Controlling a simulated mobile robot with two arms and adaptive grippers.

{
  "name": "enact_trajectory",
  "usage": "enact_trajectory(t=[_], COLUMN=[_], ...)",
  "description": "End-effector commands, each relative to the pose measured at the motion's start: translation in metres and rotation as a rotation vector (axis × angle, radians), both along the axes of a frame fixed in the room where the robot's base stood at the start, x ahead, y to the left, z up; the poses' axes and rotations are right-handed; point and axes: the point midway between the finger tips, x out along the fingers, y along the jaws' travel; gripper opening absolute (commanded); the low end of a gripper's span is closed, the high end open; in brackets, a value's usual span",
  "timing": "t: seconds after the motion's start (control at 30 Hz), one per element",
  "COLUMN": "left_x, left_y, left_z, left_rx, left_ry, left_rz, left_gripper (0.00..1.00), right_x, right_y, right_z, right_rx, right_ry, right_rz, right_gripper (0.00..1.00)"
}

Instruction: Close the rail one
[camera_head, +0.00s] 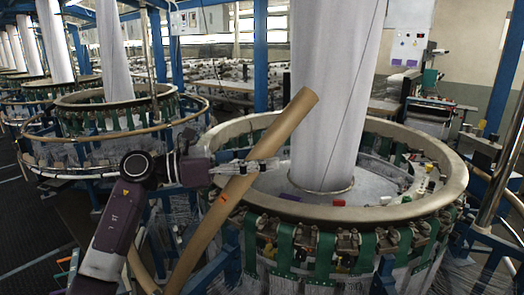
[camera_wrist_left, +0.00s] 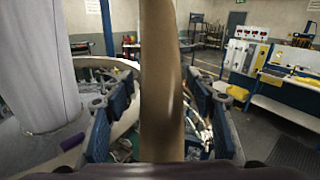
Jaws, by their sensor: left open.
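The rail (camera_head: 285,125) is a long tan bar, raised and tilted, its upper end near the white fabric column and its lower part running down left outside the loom's ring. My left gripper (camera_head: 262,166) is at its middle, reaching in from the left. In the left wrist view the rail (camera_wrist_left: 160,80) stands upright between the two dark blue fingers of the left gripper (camera_wrist_left: 160,108). The fingers are apart, with gaps visible on both sides of the rail; whether one touches it I cannot tell. My right gripper is not in view.
The round loom ring (camera_head: 442,200) has green straps and many clips below it. The white fabric column (camera_head: 335,100) rises from its centre. Another loom (camera_head: 110,125) stands at the left. A blue post (camera_head: 505,70) and metal tube stand at the right.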

Motion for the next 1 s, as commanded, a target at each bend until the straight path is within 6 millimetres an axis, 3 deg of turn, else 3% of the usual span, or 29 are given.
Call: enact_trajectory(t=[0.13, 0.3, 0.53, 0.77, 1.0], left_x=[0.001, 0.001, 0.001, 0.001, -0.001], left_y=[-0.002, -0.002, -0.002, -0.002, -0.003], left_z=[-0.001, -0.001, -0.001, 0.0, -0.002], left_rx=[0.0, 0.0, 0.0, -0.001, 0.002], left_ry=[0.0, 0.0, 0.0, 0.0, -0.003], left_rz=[0.001, 0.001, 0.001, 0.001, 0.001], left_gripper=[0.52, 0.5, 0.25, 0.0, 0.0], right_x=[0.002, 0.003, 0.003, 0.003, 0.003], right_y=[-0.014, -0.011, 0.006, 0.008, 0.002], right_z=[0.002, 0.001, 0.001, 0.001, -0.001], right_rx=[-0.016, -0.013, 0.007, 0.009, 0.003], right_ry=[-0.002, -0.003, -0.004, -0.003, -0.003], right_rz=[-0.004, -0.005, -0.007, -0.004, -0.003], right_gripper=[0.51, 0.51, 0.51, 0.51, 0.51])
